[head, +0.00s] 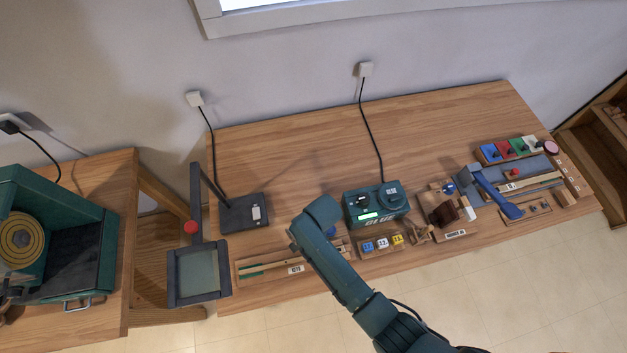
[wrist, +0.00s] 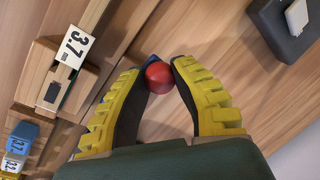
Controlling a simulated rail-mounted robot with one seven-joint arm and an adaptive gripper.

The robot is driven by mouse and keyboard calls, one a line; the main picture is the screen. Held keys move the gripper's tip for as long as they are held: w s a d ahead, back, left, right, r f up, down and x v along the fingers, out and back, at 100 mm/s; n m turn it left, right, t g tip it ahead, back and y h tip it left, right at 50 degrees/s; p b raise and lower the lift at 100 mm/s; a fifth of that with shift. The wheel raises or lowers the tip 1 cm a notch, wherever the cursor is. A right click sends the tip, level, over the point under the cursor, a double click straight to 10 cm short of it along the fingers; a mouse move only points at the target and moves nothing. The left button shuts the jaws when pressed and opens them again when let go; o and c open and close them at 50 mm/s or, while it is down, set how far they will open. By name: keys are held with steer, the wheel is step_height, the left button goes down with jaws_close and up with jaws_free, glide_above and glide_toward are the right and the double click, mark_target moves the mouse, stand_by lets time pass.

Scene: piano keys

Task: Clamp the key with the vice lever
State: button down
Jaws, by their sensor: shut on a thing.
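In the wrist view my gripper (wrist: 160,84) has its yellow-backed fingers closed on a red ball knob (wrist: 158,77), which looks like the end of the vice lever. A small blue part (wrist: 154,61) shows just behind the knob. In the head view my arm covers the gripper and most of the vice; only a bit of blue (head: 331,232) shows beside the arm. A long tray labelled keys (head: 244,276) lies left of the arm with pale and green strips in it. I cannot tell whether a key sits in the vice.
A teal glue machine (head: 375,206) is right of the arm. A magnifier lamp (head: 200,275) stands left. The bench's back (head: 300,140) is clear.

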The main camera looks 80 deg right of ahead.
steer(key=shift+f, duration=0.1)
steer(key=c, duration=0.8)
jaws_free()
steer(key=shift+a, duration=0.1)
steer(key=shift+o, duration=0.2)
steer(key=v, duration=1.2)
